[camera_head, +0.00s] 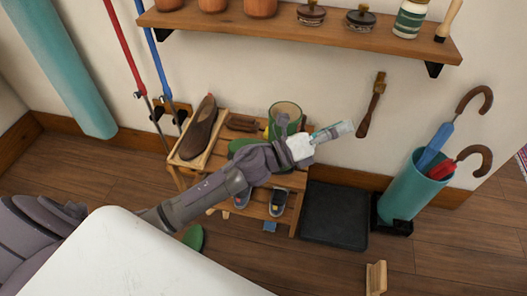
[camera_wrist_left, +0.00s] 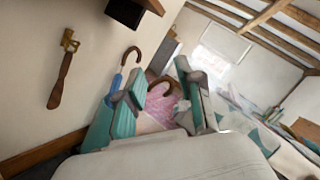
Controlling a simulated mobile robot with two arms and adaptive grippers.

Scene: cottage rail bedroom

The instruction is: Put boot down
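A green boot (camera_head: 285,110) shows its round open top on the wooden shoe rack (camera_head: 213,156), behind my left wrist. My left arm covers its lower part, so I cannot tell how it rests. Another green shape (camera_head: 241,146) shows on the rack beside the arm, and a green piece (camera_head: 194,237) lies low near the floor; I cannot tell if they belong to boots. My left gripper (camera_head: 334,131) is to the right of the boot top, pointing right. In the left wrist view its teal-padded fingers (camera_wrist_left: 160,100) are apart with nothing between them. My right gripper is out of view.
A brown shoe (camera_head: 200,128) stands in a tray on the rack's left, with small shoes (camera_head: 277,203) below. A black mat (camera_head: 335,214) lies right of the rack. A teal umbrella stand (camera_head: 411,190) is farther right. A shelf (camera_head: 300,30) with pots juts out above.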

